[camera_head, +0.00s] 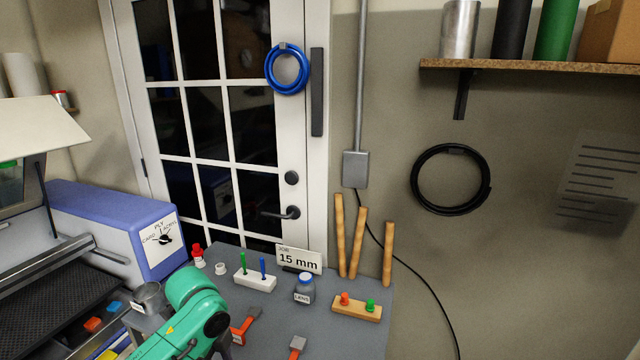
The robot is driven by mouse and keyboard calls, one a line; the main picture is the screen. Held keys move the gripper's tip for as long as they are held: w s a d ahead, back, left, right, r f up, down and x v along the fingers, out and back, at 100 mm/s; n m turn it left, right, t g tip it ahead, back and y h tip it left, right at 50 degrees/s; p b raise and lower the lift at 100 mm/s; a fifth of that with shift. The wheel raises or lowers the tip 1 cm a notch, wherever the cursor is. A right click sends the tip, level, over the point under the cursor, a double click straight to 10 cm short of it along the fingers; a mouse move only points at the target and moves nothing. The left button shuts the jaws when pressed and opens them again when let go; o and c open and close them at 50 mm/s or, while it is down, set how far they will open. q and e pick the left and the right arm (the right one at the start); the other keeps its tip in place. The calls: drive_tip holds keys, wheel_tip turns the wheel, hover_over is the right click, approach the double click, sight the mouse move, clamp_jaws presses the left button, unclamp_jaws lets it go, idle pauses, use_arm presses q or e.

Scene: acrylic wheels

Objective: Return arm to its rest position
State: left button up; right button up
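A teal arm link of mine with a dark round joint (216,323) rises from the bottom edge, left of centre. It stands in front of the grey worktable (375,300) and hides part of its left side. The rest of this arm runs out of the picture at the bottom. Neither of my gripper's fingertips shows, so whether they hold anything is hidden.
A blue-lidded machine (130,225) stands left.

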use_arm(q)
drive_tip(key=s+d+f+n+t+h, duration=0.2)
drive_tip(key=s+d+f+n, duration=0.35)
drive_tip(key=s+n, duration=0.25)
drive_tip(key=s+a+f+n+y, duration=0.2)
drive_tip(key=s+a+f+n, duration=0.1)
drive_tip(key=s+a+n, duration=0.7)
wheel_tip(320, 180, down, 24)
drive_tip(key=s+d, duration=0.1)
drive_tip(key=s, duration=0.1)
drive_tip(key=s+a+f+g, duration=0.1)
drive_tip(key=s+a+f, duration=0.1)
drive_tip(key=s+f, duration=1.1)
drive_tip(key=s, duration=0.3)
drive_tip(key=shift+a+g+y, duration=0.2)
drive_tip(key=shift+g+y, duration=0.1)
